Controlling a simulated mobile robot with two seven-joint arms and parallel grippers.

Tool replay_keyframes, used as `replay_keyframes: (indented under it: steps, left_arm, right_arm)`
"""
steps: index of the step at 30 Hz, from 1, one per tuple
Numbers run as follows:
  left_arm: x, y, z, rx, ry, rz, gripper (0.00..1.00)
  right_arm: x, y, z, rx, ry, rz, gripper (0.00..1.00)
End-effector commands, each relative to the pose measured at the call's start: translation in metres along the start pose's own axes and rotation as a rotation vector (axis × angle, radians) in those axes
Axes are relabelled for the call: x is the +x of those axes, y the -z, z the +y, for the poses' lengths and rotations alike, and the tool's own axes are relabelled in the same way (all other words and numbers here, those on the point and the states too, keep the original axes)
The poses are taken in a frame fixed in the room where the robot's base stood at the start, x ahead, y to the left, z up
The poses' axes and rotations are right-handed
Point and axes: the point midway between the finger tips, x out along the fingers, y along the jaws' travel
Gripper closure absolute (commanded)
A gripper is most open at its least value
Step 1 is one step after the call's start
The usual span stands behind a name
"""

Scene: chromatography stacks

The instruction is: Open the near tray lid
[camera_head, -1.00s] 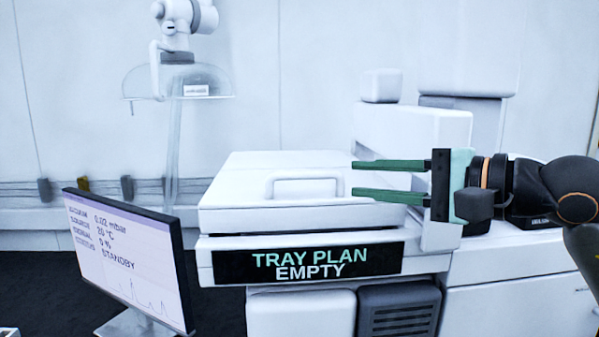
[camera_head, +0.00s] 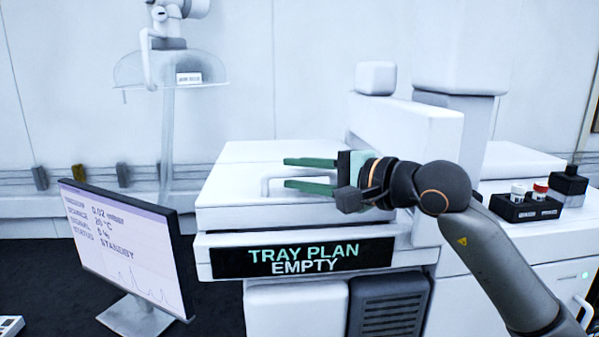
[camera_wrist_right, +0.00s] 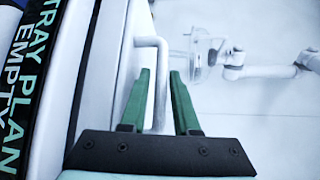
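The near tray lid (camera_head: 228,196) is a flat white cover with a white bar handle (camera_head: 265,184) on its front. It lies closed above the black "TRAY PLAN EMPTY" sign (camera_head: 300,258). My right gripper (camera_head: 285,173) comes in from the right, with its two green fingers open and pointing left across the handle. In the right wrist view, the handle bar (camera_wrist_right: 160,95) runs between the open fingers (camera_wrist_right: 160,72). A gap to the right finger shows; contact with the left finger cannot be told. The fingers partly hide the handle in the head view. My left gripper is not in view.
A monitor (camera_head: 125,250) stands at the front left. A clear hood (camera_head: 150,68) hangs at the back left. White instrument blocks (camera_head: 415,140) rise behind and right of the lid. A black holder with capped vials (camera_head: 525,207) sits at the right. The space above the lid is clear.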

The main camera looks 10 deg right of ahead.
Motion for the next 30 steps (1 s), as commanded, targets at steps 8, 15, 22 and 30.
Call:
replay_keyframes:
  steps: [8,15,22,30]
  left_arm:
    - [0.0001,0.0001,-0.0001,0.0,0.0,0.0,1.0]
    - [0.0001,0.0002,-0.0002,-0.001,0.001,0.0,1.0]
    - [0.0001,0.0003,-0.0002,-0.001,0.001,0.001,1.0]
    - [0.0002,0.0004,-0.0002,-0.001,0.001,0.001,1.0]
  right_arm:
    - [-0.0003,-0.0001,0.0001,0.0,0.0,0.0,1.0]
    - [-0.0004,-0.0001,0.0001,0.0,-0.001,0.0,1.0]
    - [-0.0004,-0.0001,0.0001,0.0,-0.001,-0.001,1.0]
    - [-0.0005,-0.0002,0.0001,0.0,-0.001,-0.001,1.0]
